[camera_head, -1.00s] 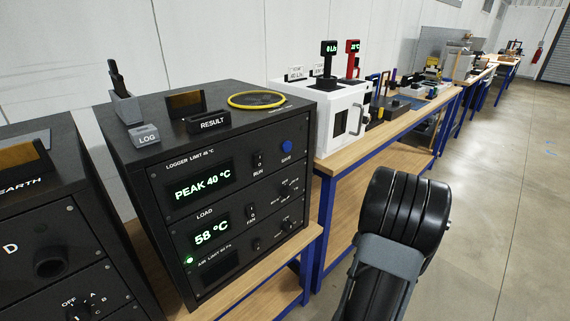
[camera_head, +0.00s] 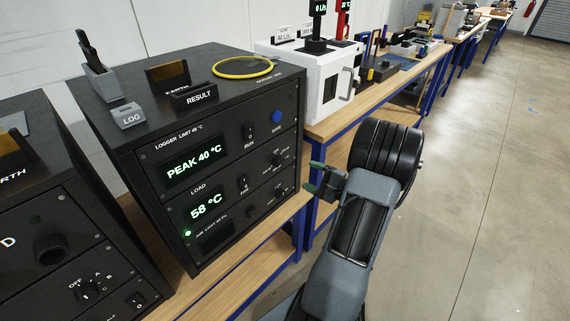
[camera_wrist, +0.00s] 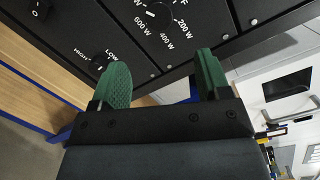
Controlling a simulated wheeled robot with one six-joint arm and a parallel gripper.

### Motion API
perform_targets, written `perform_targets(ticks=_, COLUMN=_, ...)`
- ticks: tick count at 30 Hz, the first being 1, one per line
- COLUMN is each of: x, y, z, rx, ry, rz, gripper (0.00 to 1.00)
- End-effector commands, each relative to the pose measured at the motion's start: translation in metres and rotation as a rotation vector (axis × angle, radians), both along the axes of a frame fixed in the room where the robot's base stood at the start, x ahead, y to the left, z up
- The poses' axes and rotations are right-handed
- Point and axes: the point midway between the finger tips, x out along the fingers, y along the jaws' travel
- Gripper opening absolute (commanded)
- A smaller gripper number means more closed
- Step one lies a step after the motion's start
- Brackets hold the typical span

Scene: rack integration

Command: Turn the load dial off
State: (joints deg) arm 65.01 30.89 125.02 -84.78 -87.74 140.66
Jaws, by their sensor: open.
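The load dial is a small black knob (camera_head: 280,159) ringed by white labels, at the right of the LOAD row on the black panel. It also shows at the top of the wrist view (camera_wrist: 160,15), upside down, with 200 W, 400 W and 600 W marks beside it. The load display (camera_head: 206,211) reads 58 °C. My gripper (camera_head: 312,178) is open and empty, just right of the panel's front. Its green fingers (camera_wrist: 162,80) point toward the panel, apart from the dial.
A lower HIGH/LOW knob (camera_wrist: 103,59) is close to the left finger in the wrist view. A blue SAVE button (camera_head: 277,117) is above the dial. A yellow ring (camera_head: 243,67) lies on the cabinet. A white box (camera_head: 318,85) stands behind. The aisle floor is clear.

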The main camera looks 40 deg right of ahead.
Motion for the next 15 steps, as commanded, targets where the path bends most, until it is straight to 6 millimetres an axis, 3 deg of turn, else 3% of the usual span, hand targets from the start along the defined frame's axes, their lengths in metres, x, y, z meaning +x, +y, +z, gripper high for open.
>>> perform_targets(ticks=6, x=0.042, y=0.016, z=0.000, rx=-0.003, ry=-0.001, rz=0.006, gripper=0.70)
perform_targets(ticks=15, x=0.085, y=0.030, z=0.000, rx=-0.003, ry=-0.001, rz=0.001, gripper=0.70)
